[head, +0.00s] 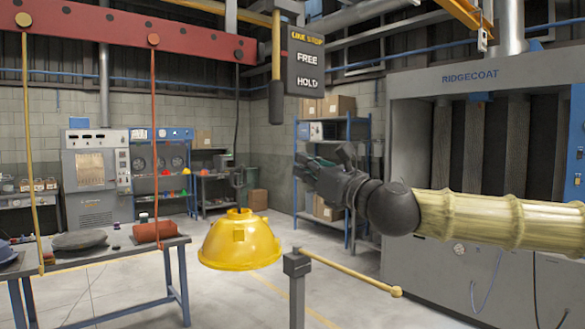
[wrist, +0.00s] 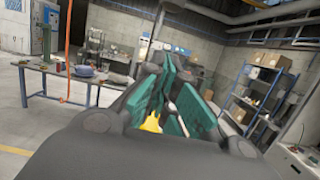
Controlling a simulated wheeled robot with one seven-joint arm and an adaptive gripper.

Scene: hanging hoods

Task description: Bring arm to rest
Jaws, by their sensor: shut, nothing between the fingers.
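My gripper (head: 312,170) is in the middle of the head view, on the end of my arm, which reaches in from the right. It is shut and empty. In the wrist view its green-padded fingers (wrist: 172,92) come together in front of the camera. A yellow dome-shaped hood (head: 240,240) hangs below and left of my gripper in the head view, apart from it. A small yellow patch of the hood (wrist: 153,122) shows between the fingers in the wrist view. The hood's far side is hidden.
A grey post with a yellow bar (head: 350,272) stands below my arm. A red beam (head: 120,32) carries hanging cords at upper left. A line stop sign (head: 306,62) hangs above. A workbench (head: 110,252) is at left, a large grey booth (head: 425,150) at right.

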